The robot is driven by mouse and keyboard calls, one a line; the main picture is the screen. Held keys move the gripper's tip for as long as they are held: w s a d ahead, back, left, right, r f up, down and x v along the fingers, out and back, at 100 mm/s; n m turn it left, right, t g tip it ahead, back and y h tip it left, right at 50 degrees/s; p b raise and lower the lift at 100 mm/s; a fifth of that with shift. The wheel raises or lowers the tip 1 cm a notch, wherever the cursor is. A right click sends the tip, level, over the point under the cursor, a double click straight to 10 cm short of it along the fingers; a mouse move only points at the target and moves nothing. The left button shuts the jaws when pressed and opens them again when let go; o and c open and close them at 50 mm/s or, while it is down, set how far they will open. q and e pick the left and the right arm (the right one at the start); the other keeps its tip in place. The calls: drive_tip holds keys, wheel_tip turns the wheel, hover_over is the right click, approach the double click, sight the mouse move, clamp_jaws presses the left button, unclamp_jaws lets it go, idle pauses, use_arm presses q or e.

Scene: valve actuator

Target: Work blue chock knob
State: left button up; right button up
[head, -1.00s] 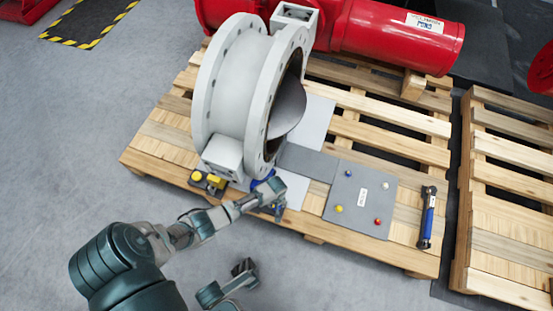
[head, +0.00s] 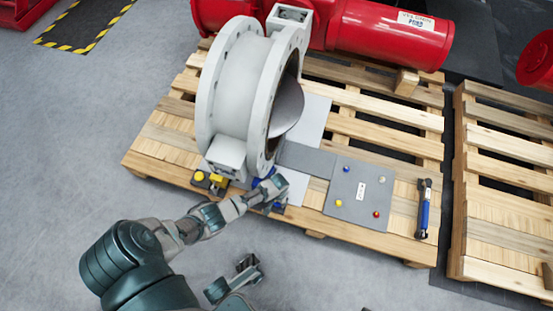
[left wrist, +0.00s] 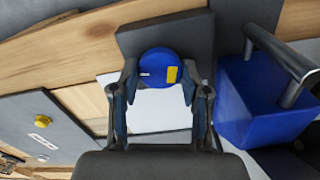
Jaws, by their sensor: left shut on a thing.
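The blue chock knob (left wrist: 157,66) is a round blue disc with a yellow mark, on a dark grey block (left wrist: 203,38). In the left wrist view it sits between the fingertips of my left gripper (left wrist: 159,84), which is shut on it. In the head view my left gripper (head: 279,200) is low at the front edge of the pallet, beside the big grey valve ring (head: 229,95), and its wrist largely hides the knob. My right gripper (head: 247,268) is over the floor in front of the pallet, apart from everything; its finger opening is unclear.
A blue block (left wrist: 252,108) with a grey bar handle stands close right of my left gripper. A yellow-topped chock (head: 217,180) is left of it. A grey panel (head: 343,208) with coloured knobs and a blue-handled tool (head: 424,210) lie to the right. The front floor is clear.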

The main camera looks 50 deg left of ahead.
use_arm(q)
drive_tip(key=m, duration=0.2)
drive_tip(key=shift+s+d+f+m, duration=0.15)
drive_tip(key=shift+s+d+m, duration=0.1)
drive_tip(key=shift+m, duration=0.15)
drive_tip(key=m, duration=0.3)
drive_tip(key=shift+s+a+m, duration=0.1)
drive_tip(key=shift+m, duration=0.2)
drive_tip(key=m, duration=0.4)
drive_tip(key=shift+f, duration=0.1)
drive_tip(key=shift+a+m, duration=0.15)
drive_tip(key=shift+m, duration=1.05)
drive_tip(key=o, duration=1.1)
drive_tip(key=shift+a, duration=0.1)
drive_tip(key=shift+o, duration=0.2)
